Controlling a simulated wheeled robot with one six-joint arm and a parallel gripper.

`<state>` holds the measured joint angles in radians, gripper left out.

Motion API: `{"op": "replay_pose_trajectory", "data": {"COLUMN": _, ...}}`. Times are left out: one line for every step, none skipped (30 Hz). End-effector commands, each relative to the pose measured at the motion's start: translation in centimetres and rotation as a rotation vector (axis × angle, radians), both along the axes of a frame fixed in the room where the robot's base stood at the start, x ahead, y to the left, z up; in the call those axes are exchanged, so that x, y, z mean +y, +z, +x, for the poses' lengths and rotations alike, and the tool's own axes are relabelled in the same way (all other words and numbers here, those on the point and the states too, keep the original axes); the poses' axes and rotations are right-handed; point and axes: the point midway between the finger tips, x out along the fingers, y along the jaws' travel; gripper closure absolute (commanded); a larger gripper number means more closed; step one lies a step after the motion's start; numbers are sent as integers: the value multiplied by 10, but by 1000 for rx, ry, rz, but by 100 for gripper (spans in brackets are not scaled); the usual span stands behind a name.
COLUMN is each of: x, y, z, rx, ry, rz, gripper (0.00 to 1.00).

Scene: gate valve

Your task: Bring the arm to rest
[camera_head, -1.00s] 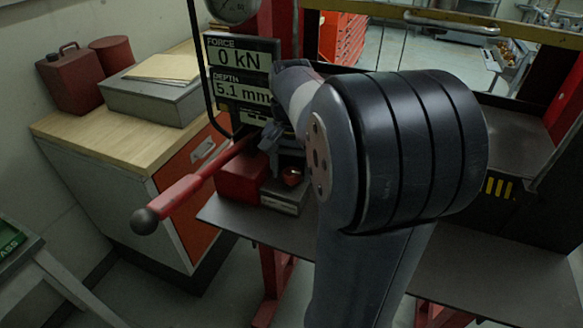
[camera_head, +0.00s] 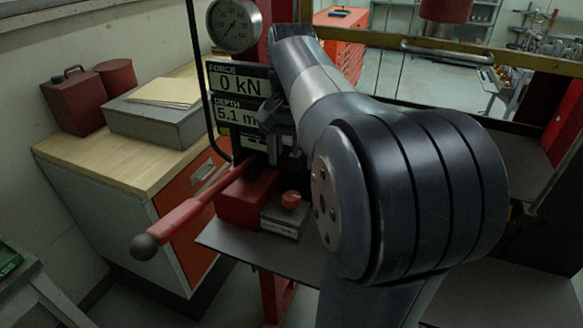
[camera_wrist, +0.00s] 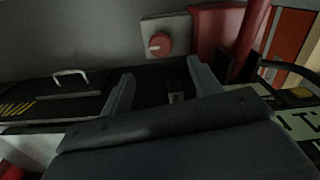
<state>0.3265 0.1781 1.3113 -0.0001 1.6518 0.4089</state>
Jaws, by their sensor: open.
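My gripper (camera_head: 283,143) is at the end of my raised arm, in front of the display panel and above the red pump block (camera_head: 246,196) in the head view. In the wrist view my gripper (camera_wrist: 158,82) shows two grey fingers spread apart with nothing between them. The red knob (camera_head: 291,199) on the grey box lies below the gripper in the head view. The red knob also shows beyond the fingers in the wrist view (camera_wrist: 159,44).
A red lever (camera_head: 190,210) with a black ball end sticks out to the left. A round gauge (camera_head: 235,25) is above the panel. A wooden-topped cabinet (camera_head: 130,150) carries a grey box and red cans at left. The yellow frame bar (camera_head: 450,46) crosses behind my arm.

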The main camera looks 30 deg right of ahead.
Motion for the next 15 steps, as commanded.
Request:
{"op": "replay_pose_trajectory", "data": {"x": 0, "y": 2, "z": 0, "rx": -1, "ry": 0, "rz": -1, "gripper": 41}}
{"op": "replay_pose_trajectory", "data": {"x": 0, "y": 3, "z": 0, "rx": -1, "ry": 0, "rz": -1, "gripper": 41}}
{"op": "replay_pose_trajectory", "data": {"x": 0, "y": 4, "z": 0, "rx": -1, "ry": 0, "rz": -1, "gripper": 41}}
{"op": "replay_pose_trajectory", "data": {"x": 0, "y": 4, "z": 0, "rx": 0, "ry": 0, "rz": 0, "gripper": 41}}
{"op": "replay_pose_trajectory", "data": {"x": 0, "y": 4, "z": 0, "rx": 0, "ry": 0, "rz": 0, "gripper": 41}}
{"op": "replay_pose_trajectory", "data": {"x": 0, "y": 4, "z": 0, "rx": 0, "ry": 0, "rz": 0, "gripper": 41}}
{"op": "replay_pose_trajectory", "data": {"x": 0, "y": 4, "z": 0, "rx": 0, "ry": 0, "rz": 0, "gripper": 41}}
{"op": "replay_pose_trajectory", "data": {"x": 0, "y": 4, "z": 0, "rx": 0, "ry": 0, "rz": 0, "gripper": 41}}
{"op": "replay_pose_trajectory", "data": {"x": 0, "y": 4, "z": 0, "rx": 0, "ry": 0, "rz": 0, "gripper": 41}}
{"op": "replay_pose_trajectory", "data": {"x": 0, "y": 4, "z": 0, "rx": 0, "ry": 0, "rz": 0, "gripper": 41}}
{"op": "replay_pose_trajectory", "data": {"x": 0, "y": 3, "z": 0, "rx": 0, "ry": 0, "rz": 0, "gripper": 41}}
{"op": "replay_pose_trajectory", "data": {"x": 0, "y": 2, "z": 0, "rx": 0, "ry": 0, "rz": 0, "gripper": 41}}
{"op": "replay_pose_trajectory", "data": {"x": 0, "y": 1, "z": 0, "rx": 1, "ry": 0, "rz": 1, "gripper": 41}}
{"op": "replay_pose_trajectory", "data": {"x": 0, "y": 0, "z": 0, "rx": 1, "ry": 0, "rz": 0, "gripper": 41}}
{"op": "replay_pose_trajectory", "data": {"x": 0, "y": -4, "z": 0, "rx": 2, "ry": 0, "rz": 1, "gripper": 41}}
